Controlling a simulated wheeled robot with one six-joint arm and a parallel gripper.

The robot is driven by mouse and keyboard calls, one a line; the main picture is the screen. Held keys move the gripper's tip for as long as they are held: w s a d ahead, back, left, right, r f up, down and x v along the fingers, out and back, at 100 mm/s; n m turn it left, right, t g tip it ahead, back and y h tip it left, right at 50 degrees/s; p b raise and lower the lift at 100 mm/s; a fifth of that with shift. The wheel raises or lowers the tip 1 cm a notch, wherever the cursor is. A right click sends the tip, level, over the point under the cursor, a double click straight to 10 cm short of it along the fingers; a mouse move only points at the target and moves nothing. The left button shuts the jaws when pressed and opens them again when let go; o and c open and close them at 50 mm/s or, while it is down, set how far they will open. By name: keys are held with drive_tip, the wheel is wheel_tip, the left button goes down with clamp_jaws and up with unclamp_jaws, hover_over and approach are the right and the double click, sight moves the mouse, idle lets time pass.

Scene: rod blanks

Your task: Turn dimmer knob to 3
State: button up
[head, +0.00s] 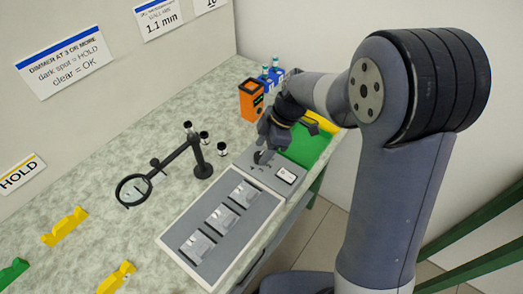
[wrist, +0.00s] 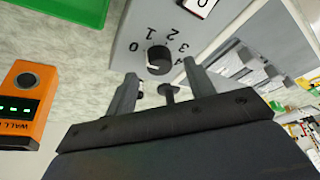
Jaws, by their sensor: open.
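The dimmer knob (wrist: 158,60) is a round black knob on a grey panel (wrist: 127,40), with numbers 0 to 4 around it. Its white mark is on the left side, roughly towards 0, but is small. My gripper (wrist: 160,72) is open, with one finger on each side of the knob's lower part in the wrist view. I cannot tell whether the fingers touch it. In the head view my gripper (head: 263,152) is down at the panel beside a small white display (head: 286,175) and mostly hides the knob.
A grey tray with clear blocks (head: 221,218) adjoins the panel. A magnifier (head: 133,190) on a black stand is to the left. An orange device (head: 251,100) stands behind, and a green tray (head: 306,146) lies right. A wall sign (head: 64,55) reads "DIMMER AT 3 OR MORE".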

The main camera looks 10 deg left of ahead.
drive_tip(key=shift+x, duration=0.9)
drive_tip(key=shift+c, duration=0.2)
drive_tip(key=c, duration=0.9)
